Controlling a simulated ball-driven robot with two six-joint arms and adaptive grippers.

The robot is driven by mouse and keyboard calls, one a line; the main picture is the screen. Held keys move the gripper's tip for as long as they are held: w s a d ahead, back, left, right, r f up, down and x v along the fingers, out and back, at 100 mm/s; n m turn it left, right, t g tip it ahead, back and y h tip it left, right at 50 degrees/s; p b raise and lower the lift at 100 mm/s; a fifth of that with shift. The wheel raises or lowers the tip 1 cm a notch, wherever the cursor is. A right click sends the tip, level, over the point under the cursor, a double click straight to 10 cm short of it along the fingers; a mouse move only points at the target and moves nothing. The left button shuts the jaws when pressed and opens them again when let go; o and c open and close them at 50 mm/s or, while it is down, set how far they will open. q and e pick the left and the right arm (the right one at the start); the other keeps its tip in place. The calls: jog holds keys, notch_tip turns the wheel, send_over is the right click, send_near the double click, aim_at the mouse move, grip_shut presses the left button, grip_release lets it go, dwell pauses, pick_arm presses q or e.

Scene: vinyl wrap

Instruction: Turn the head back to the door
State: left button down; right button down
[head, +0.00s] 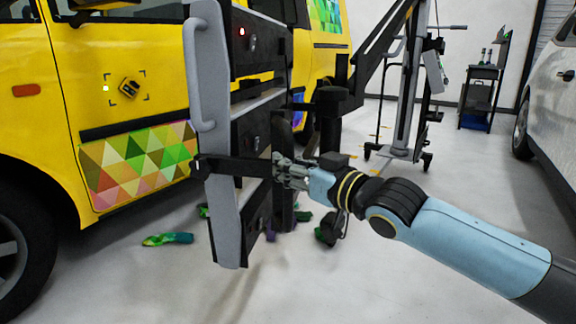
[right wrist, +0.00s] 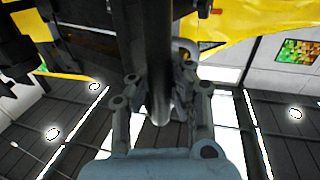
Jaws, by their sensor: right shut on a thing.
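The head (head: 240,130) is a tall black and grey panel unit with grey side rails and a small red light. It hangs upright from a black boom, in front of the yellow van, and hides part of it. The van's door (head: 70,90) has a band of coloured triangle vinyl (head: 135,160) along its lower part. My right gripper (head: 279,168) is at the right side of the head. In the right wrist view its fingers (right wrist: 160,105) are closed about a dark round bar (right wrist: 158,60). My left gripper does not show.
The wheeled stand (head: 405,100) rises behind the head. Crumpled green scraps (head: 168,239) lie on the floor below the door. A tool cart (head: 482,90) stands at the back right, and a silver car (head: 550,110) is at the right edge. The foreground floor is clear.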

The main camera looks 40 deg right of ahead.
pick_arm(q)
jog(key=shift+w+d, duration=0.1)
pick_arm(e)
jog(key=shift+d+f, duration=0.1)
jog(key=shift+f, duration=0.1)
dwell(0.4)
